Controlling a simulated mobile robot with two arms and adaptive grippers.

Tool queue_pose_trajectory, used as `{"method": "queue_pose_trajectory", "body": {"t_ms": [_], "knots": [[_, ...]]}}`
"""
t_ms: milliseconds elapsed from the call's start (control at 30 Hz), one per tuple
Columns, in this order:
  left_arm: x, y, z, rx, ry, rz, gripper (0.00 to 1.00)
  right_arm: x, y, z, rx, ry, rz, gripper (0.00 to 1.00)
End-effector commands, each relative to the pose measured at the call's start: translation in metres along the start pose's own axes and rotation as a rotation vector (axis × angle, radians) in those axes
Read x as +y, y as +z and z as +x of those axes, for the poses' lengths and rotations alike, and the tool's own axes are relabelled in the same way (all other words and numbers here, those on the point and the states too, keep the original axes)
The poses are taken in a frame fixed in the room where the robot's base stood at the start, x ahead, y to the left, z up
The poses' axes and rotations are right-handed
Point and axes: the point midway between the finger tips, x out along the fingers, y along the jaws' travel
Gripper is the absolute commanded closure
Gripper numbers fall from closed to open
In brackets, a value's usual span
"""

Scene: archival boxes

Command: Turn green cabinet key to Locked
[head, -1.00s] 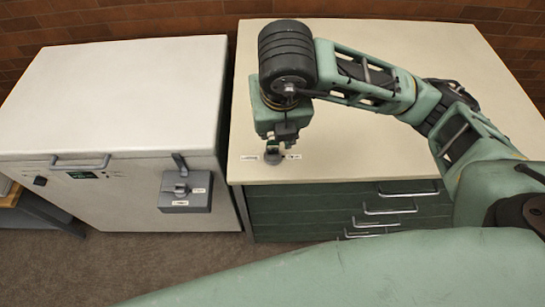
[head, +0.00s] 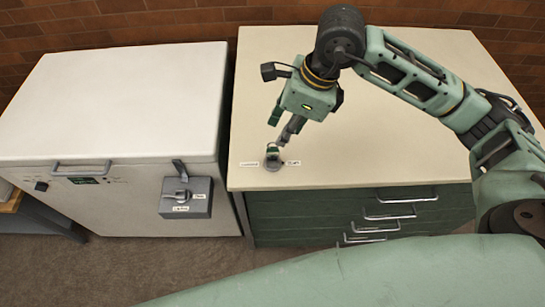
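The green cabinet (head: 310,216) has a cream top (head: 360,150) and several metal drawer handles. Its key (head: 274,158) stands in a round lock near the top's front left, with one small label on the left (head: 248,164) and one on the right (head: 293,163). The label text is too small to read surely. My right gripper (head: 282,132) is above and just behind the key, tilted, with its fingers apart. Its fingertips are close to the key; I cannot tell whether they touch it. My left gripper is not in view.
A white chest unit (head: 120,100) stands to the left, with a front handle and a grey latch box (head: 187,197) on its front. A narrow gap separates it from the cabinet. Most of the cream top is clear. A brick wall (head: 130,22) closes the back.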

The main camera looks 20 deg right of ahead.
Motion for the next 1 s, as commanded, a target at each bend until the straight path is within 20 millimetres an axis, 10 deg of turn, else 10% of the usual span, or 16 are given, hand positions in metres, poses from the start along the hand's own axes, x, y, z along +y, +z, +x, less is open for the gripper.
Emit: {"method": "queue_pose_trajectory", "body": {"t_ms": [167, 1000], "knots": [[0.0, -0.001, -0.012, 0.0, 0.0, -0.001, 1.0, -0.006, -0.001, -0.003, 0.001, 0.062, -0.193, 0.73], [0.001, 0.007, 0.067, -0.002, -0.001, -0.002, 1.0, -0.001, -0.002, 0.078, 0.001, 0.062, -0.205, 0.73]]}}
